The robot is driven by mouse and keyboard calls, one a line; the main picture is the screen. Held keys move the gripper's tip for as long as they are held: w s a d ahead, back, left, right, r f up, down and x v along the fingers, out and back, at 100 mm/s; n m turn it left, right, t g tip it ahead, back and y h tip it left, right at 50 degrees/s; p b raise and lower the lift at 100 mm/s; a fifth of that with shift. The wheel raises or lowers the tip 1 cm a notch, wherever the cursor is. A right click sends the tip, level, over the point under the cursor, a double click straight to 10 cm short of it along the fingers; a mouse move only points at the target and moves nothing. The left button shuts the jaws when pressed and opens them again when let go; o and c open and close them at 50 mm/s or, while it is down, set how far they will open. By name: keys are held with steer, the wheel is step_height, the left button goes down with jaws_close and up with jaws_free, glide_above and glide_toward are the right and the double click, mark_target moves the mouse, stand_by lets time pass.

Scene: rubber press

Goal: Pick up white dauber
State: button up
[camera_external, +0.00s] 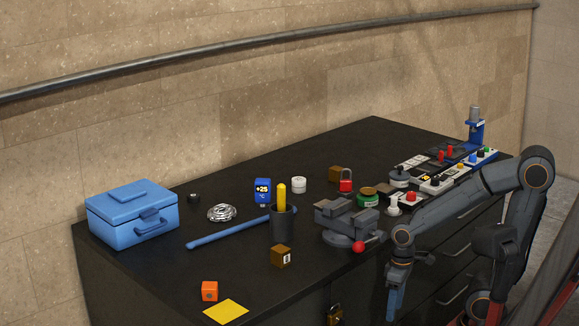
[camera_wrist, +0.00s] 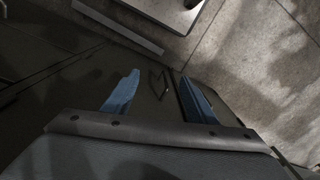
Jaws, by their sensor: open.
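A small white knobbed piece (camera_external: 393,205), which looks like the white dauber, stands on the black bench top just right of the grey vise. A short white round piece (camera_external: 299,185) stands farther back; its kind is hard to tell. My gripper (camera_external: 394,306) hangs in front of the bench, below the level of its top, pointing down. It is well below the knobbed piece and apart from it. In the wrist view my gripper (camera_wrist: 160,84) has its two blue fingers apart with nothing between them. No white dauber is recognisable there.
The grey vise (camera_external: 346,222) with a red ball handle, a green-labelled jar (camera_external: 368,197) and a control panel (camera_external: 440,178) crowd the knobbed piece. A black cup (camera_external: 282,223) with a yellow stick and a blue toolbox (camera_external: 132,213) stand left. A padlock (camera_external: 334,314) hangs on the bench front.

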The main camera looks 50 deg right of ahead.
steer(key=w+d+r+m+t+p, duration=0.1)
steer(key=d+r+p, duration=0.2)
steer(key=r+p, duration=0.5)
steer(key=w+d+r+m+p, duration=0.1)
steer(key=d+r+m+p, duration=0.1)
steer(key=r+p, duration=0.55)
step_height(320, 180, up, 11)
steer(key=m+t+y+p, duration=0.25)
steer(key=m+p, duration=1.35)
steer(key=m, duration=1.2)
glide_above(396, 197)
steer(key=s+d, duration=0.1)
steer(key=s, duration=0.1)
steer(key=shift+w+d+f, duration=0.1)
steer(key=shift+w+f, duration=0.1)
steer(key=shift+w, duration=0.05)
steer(key=shift+d+p+x, duration=0.1)
steer(key=shift+p+x, duration=0.25)
steer(key=shift+x, duration=1.45)
steer(key=shift+d+p+x, duration=0.15)
steer(key=shift+p+x, duration=0.2)
steer(key=shift+x, duration=1.45)
steer(key=shift+f, duration=0.1)
steer(key=c, duration=1.1)
